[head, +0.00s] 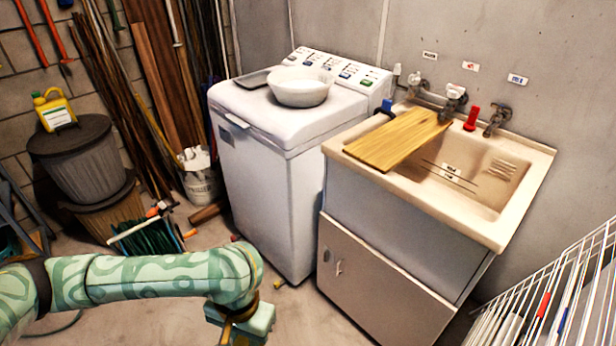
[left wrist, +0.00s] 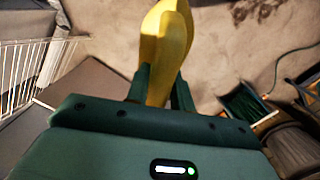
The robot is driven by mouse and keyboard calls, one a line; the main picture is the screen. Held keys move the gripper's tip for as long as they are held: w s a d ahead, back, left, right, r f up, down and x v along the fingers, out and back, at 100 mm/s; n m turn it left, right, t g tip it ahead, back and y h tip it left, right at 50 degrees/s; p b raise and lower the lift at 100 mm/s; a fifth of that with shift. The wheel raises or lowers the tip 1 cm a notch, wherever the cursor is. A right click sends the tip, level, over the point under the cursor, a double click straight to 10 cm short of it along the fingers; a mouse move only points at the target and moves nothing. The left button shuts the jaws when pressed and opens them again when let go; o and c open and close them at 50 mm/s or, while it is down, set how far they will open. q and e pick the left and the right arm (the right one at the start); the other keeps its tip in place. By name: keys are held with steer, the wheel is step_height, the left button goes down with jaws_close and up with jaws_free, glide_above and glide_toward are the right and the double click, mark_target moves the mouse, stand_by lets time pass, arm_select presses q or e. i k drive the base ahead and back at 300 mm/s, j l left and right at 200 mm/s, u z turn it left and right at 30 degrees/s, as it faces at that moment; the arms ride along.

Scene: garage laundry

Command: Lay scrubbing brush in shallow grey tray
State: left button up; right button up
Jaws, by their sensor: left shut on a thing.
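The shallow grey tray (head: 252,80) lies on the washing machine's top, left of a white bowl that partly hides it. My left gripper (left wrist: 161,88) is shut on a long yellow object (left wrist: 164,45) in the left wrist view, probably the scrubbing brush; no bristles show, so I cannot be sure. In the head view my left arm reaches in low from the left, its hand pointing down at the bottom edge, in front of and below the washing machine, well away from the tray. The fingers and held object are hidden there. My right gripper is not in view.
The white washing machine (head: 262,180) carries the white bowl (head: 301,88). The sink (head: 525,200) at right has a wooden board (head: 398,138) across it and a red object (head: 472,118) by the taps. A white rack (head: 570,290) stands at lower right, a bin (head: 82,165) at left.

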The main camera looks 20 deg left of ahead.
mark_target(259, 82)
steer(key=i+j+z, duration=0.25)
steer(key=j, duration=0.25)
steer(key=j+z, duration=0.25)
steer(key=j, duration=0.2)
steer(key=i+j+z, duration=0.25)
steer(key=j, duration=0.3)
steer(key=j+z, duration=0.25)
steer(key=j, duration=0.3)
steer(key=k, duration=0.05)
